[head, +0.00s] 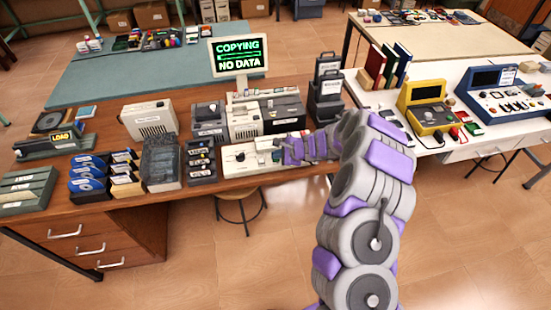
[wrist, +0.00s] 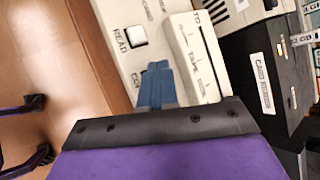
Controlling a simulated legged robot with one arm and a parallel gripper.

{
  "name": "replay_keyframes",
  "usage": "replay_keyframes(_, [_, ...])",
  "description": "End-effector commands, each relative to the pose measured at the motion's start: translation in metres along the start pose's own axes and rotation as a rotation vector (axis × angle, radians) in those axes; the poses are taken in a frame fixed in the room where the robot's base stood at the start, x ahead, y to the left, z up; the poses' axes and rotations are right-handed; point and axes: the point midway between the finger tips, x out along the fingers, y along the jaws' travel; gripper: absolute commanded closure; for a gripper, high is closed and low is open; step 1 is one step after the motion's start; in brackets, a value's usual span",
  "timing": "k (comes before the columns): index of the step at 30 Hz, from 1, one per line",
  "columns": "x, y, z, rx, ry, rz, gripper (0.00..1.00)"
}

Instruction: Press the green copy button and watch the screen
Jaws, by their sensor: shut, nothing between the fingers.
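The screen (head: 237,54) stands at the back of the wooden desk and shows "COPYING" and "NO DATA" in green and white letters. My gripper (head: 288,150) is over the right part of a low white control panel (head: 238,168) at the desk's front. In the wrist view my gripper's blue fingers (wrist: 157,68) are shut together, with their tips over the panel (wrist: 118,62). A white square button (wrist: 137,36) labelled READ is just left of the tips. I see no green button; the fingers cover part of the panel, and I cannot tell whether they touch it.
A slotted strip (wrist: 198,55) marked "TO TAPE" and a black card reader box (wrist: 262,75) are right of my fingers. A stool (head: 240,195) is below the desk's front edge.

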Motion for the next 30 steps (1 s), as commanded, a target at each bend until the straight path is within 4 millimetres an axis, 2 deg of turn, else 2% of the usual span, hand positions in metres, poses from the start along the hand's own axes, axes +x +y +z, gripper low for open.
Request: replay_keyframes(30, [-0.014, -0.011, 0.011, 0.000, 0.000, -0.001, 1.00])
